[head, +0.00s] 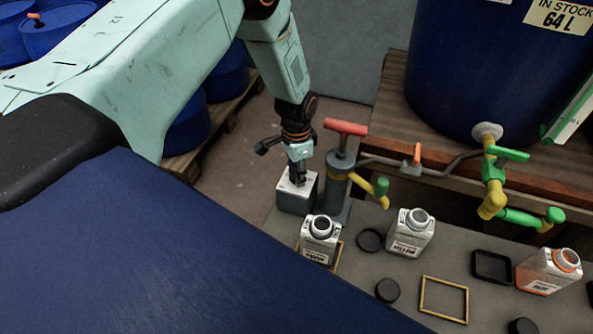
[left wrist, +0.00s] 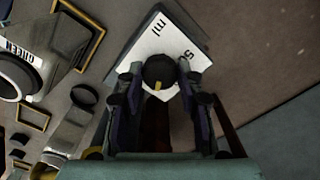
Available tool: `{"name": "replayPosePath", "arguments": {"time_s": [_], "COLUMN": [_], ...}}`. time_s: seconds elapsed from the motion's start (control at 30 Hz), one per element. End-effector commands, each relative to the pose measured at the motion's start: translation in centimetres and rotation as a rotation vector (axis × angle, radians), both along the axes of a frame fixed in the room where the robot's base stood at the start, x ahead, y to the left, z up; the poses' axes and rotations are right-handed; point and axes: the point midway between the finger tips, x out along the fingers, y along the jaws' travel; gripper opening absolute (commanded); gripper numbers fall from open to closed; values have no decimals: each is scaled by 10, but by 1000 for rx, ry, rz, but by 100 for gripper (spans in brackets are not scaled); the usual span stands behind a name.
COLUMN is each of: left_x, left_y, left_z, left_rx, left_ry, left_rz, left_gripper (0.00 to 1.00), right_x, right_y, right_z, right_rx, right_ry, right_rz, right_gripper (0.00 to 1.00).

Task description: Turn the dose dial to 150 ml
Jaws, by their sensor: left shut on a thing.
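The dose dial is a round black knob (left wrist: 160,70) with a yellow mark, on a white plate (left wrist: 133,64) in the left wrist view. The mark points to the bottom of that picture. "ml" and "50" can be read on the plate; other figures are hidden. In the head view the plate tops a small grey box (head: 295,203) beside the pump. My left gripper (head: 297,180) points down onto it, and its fingers (left wrist: 160,84) are shut on the knob from both sides. My right gripper is in neither view.
A grey pump (head: 338,183) with a red handle (head: 345,127) stands right beside the box. A blue vat (head: 490,70) with a tap stands behind.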

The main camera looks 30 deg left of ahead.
Motion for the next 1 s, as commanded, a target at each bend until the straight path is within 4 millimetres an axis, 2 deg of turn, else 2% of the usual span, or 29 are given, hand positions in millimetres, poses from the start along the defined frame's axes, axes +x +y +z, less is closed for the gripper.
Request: {"name": "replayPosePath", "arguments": {"time_s": [0.03,0.17,0.2,0.43,0.77,0.87,1.0], "left_x": [-5,-5,-5,-3,-1,0,0], "left_y": [0,0,0,0,0,0,0], "left_z": [-3,-3,-3,-2,1,10,35], "left_rx": [0,0,0,0,0,-1,-1], "left_ry": [14,14,14,7,2,-1,-2], "left_rz": [-2,-2,-2,0,1,2,1], "left_gripper": [5,5,40,59,59,59,59], "right_x": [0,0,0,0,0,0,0], "right_y": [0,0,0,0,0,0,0], "right_z": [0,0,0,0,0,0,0], "right_rx": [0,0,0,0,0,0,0], "right_ry": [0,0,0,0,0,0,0], "right_rz": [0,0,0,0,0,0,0], "right_gripper": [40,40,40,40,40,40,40]}}
